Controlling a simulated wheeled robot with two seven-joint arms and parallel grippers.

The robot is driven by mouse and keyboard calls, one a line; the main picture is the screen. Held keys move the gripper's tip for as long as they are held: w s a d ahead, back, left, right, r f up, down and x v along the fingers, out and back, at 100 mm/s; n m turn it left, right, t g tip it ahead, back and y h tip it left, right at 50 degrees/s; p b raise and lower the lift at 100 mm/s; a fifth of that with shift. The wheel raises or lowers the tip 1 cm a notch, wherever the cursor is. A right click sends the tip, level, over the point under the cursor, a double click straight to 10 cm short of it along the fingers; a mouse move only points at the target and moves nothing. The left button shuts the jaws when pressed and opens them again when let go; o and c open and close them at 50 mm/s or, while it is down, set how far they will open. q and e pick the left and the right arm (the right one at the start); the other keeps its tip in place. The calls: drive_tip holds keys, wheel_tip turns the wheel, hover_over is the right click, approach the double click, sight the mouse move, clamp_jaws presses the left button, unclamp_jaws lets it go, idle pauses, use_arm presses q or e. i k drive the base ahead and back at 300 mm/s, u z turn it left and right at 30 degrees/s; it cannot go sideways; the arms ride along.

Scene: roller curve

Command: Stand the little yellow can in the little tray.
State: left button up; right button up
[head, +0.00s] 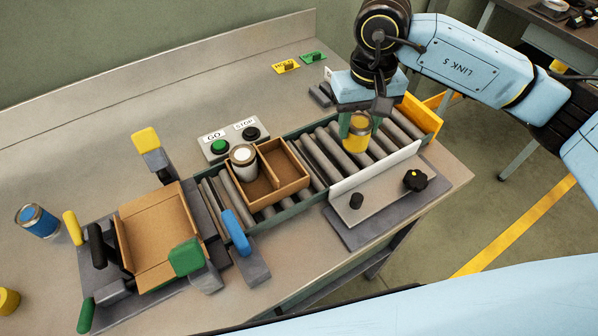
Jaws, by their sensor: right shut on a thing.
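The little yellow can (356,138) has a pale lid and is upright in my right gripper (358,124), which is shut on it. It is over the right part of the roller track, to the right of the little tray; I cannot tell its exact height above the rollers. The little tray (290,192) is an open brown tray with a divider, on the rollers in the middle. A white-lidded can (243,160) stands in its left part; the right part looks empty. My left gripper is not in view.
A white plate (375,170) with a black knob (415,180) lines the track's near side; a yellow stop (422,112) closes its right end. A cardboard box (150,272) sits among coloured levers at left. A blue can (37,221) and GO/STOP buttons (233,141) stand nearby.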

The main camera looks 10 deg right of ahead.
sight(288, 181)
drive_tip(key=z, duration=0.5)
drive_tip(key=k, duration=0.95)
drive_tip(key=u, duration=0.95)
drive_tip(key=i, duration=0.5)
